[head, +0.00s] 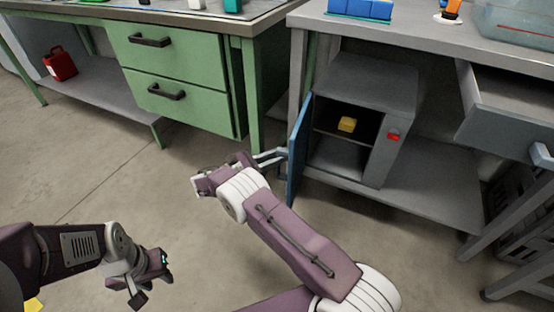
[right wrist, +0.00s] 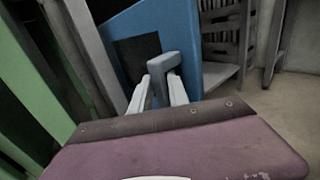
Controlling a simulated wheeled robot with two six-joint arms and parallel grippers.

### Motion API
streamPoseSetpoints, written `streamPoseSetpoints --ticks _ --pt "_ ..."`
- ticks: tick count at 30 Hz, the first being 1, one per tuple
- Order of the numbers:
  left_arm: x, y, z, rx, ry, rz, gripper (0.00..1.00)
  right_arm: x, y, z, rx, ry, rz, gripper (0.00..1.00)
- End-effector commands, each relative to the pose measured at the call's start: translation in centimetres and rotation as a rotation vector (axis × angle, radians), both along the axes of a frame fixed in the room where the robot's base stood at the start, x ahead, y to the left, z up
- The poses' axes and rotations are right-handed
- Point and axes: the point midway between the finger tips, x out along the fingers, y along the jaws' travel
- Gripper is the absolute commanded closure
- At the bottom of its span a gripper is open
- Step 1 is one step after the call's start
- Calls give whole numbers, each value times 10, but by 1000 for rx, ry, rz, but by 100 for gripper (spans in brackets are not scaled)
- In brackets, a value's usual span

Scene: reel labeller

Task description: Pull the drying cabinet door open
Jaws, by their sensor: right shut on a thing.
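The drying cabinet (head: 372,88) is a grey box on the lower shelf of the right bench. Its blue door (head: 298,150) is hinged at the left and stands swung well out, so the inside shows. The door with a dark panel also fills the middle of the right wrist view (right wrist: 180,32). My right gripper (head: 278,157) is at the door's outer side, shut on the grey door handle (right wrist: 164,62), which shows between its fingers in the right wrist view. My left gripper (head: 145,283) is low at the left, away from the cabinet; its finger gap is unclear.
A yellow block (head: 347,124) sits on a shelf inside the cabinet, and a red switch (head: 394,135) is on its front. A green drawer unit (head: 182,75) stands to the left. A grey drawer (head: 510,110) juts out at right. Floor before the cabinet is clear apart from my arms.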

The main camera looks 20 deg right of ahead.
Motion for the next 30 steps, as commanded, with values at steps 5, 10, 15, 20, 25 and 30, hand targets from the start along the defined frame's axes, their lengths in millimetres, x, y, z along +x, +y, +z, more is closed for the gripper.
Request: streamPoseSetpoints --ticks 5,10,15,20,25,30 --pt "0 0 -3 0 0 0 64 1 -2 0 -1 1 -26 100" --pt "0 0 -3 0 0 0 64 1 -2 1 -1 2 -31 100" --pt "0 0 -3 0 0 0 64 1 -2 1 -2 1 -31 100" --pt "0 0 -3 0 0 0 64 1 -2 1 -1 1 -30 58" --pt "0 0 -3 0 0 0 64 1 -1 1 -1 1 -30 58" --pt "0 0 -3 0 0 0 64 1 0 1 -1 0 -29 58"
